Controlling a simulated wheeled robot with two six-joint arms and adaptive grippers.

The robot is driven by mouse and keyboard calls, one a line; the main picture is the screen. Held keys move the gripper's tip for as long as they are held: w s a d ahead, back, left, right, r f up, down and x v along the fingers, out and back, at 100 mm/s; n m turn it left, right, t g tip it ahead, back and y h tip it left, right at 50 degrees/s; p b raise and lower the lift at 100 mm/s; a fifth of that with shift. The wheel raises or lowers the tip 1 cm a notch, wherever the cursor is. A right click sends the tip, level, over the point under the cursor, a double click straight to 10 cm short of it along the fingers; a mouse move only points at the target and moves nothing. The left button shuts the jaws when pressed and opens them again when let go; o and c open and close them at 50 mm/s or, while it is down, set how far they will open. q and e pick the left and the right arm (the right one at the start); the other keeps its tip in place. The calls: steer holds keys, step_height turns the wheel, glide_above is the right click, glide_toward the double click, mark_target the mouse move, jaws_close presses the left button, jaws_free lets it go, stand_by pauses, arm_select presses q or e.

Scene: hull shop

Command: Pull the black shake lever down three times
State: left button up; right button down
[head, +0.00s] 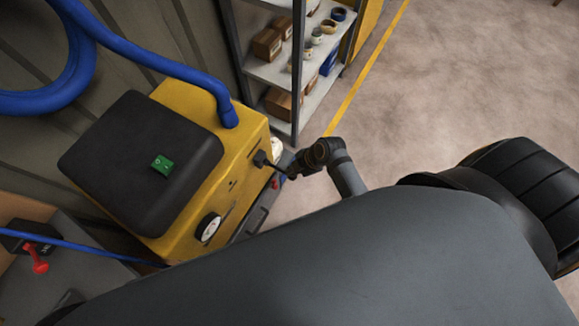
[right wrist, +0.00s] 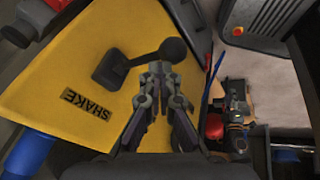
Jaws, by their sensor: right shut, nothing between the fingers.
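The black shake lever (right wrist: 140,60) sticks out from the yellow machine (right wrist: 60,70) and ends in a round black knob. Its base is beside the "SHAKE" label (right wrist: 87,103), which reads upside down in the right wrist view. In the head view the lever (head: 271,165) shows on the machine's right side, its end partly hidden by my gripper. My right gripper (right wrist: 158,68) is shut and empty, its fingertips right beside the knob; I cannot tell if they touch. It also shows in the head view (head: 291,170). My left gripper is not in view.
The yellow machine has a black lid (head: 125,170) with a green item (head: 162,164) on it, a white gauge (head: 208,227) and a blue hose (head: 150,58). A shelf rack (head: 285,70) with boxes stands behind. Open floor (head: 460,80) lies to the right.

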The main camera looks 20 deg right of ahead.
steer(key=shift+w+a+r+p, duration=0.15)
steer(key=shift+w+r+p, duration=0.05)
steer(key=shift+r+p, duration=0.45)
steer(key=shift+w+a+r+p, duration=0.15)
steer(key=shift+w+r+p, duration=0.1)
steer(key=shift+r+p, duration=0.4)
steer(key=shift+w+a+r+p, duration=0.15)
steer(key=shift+w+r+p, duration=0.05)
steer(key=shift+r+p, duration=0.45)
steer(key=shift+r, duration=0.1)
steer(key=r+p, duration=0.1)
steer(key=w+r+p, duration=0.1)
steer(key=r+p, duration=0.1)
steer(key=a+r+p, duration=0.1)
steer(key=shift+w+r, duration=0.15)
steer(key=shift+r, duration=0.15)
steer(key=shift+p, duration=0.3)
